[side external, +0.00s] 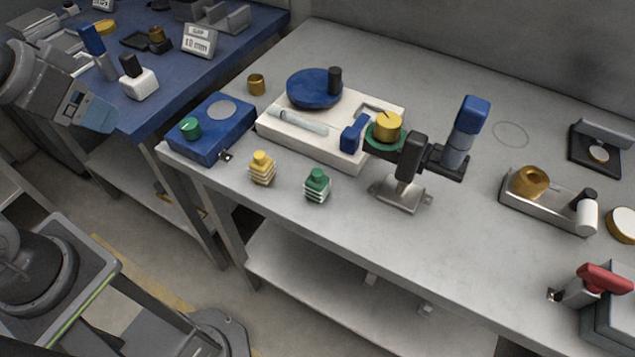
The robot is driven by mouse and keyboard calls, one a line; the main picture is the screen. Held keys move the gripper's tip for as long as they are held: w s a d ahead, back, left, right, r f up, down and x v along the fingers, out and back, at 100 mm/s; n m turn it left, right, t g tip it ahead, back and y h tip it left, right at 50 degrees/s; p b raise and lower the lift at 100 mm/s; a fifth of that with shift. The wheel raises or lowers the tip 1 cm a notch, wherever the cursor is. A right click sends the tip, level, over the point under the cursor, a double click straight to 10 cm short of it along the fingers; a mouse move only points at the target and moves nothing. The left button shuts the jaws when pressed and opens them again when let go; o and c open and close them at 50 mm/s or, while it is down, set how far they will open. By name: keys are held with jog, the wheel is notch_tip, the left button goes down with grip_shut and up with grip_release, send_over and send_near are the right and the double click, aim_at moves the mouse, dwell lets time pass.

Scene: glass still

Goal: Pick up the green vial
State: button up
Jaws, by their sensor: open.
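The green vial (316,185) is a small ribbed piece with a green cap and pale bands. It stands upright near the front edge of the grey table, left of centre. A similar yellow-capped vial (262,168) stands to its left, apart from it. My gripper (92,114) is at the upper left, in front of the blue bench and well to the left of the green vial. It is open and touches neither vial; its fingers are hard to make out at this size.
A blue box (209,140) with a green knob and a white base (280,130) with a blue disc stand behind the vials. A dark clamp on a metal foot (400,195) stands right of the green vial. The table front between and before the vials is clear.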

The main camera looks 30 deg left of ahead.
jog(key=w+d+r+m+g, duration=0.1)
jog(key=w+d+r+m, duration=0.1)
jog(key=w+d+m, duration=0.25)
jog(key=m+g, duration=0.5)
jog(key=m, duration=0.8)
send_over(317, 185)
jog(key=w, duration=0.1)
notch_tip(317, 185, down, 7)
jog(key=shift+w+f+m, duration=0.15)
jog(key=shift+f+m, duration=0.1)
jog(key=shift+f, duration=0.05)
notch_tip(317, 185, down, 8)
jog(key=shift+f, duration=0.15)
jog(key=shift+a+f, duration=0.15)
jog(key=shift+f, duration=1.2)
jog(key=shift+a+f, duration=0.15)
jog(key=shift+f, duration=1.15)
jog(key=shift+c, duration=0.3)
jog(key=c, duration=1.1)
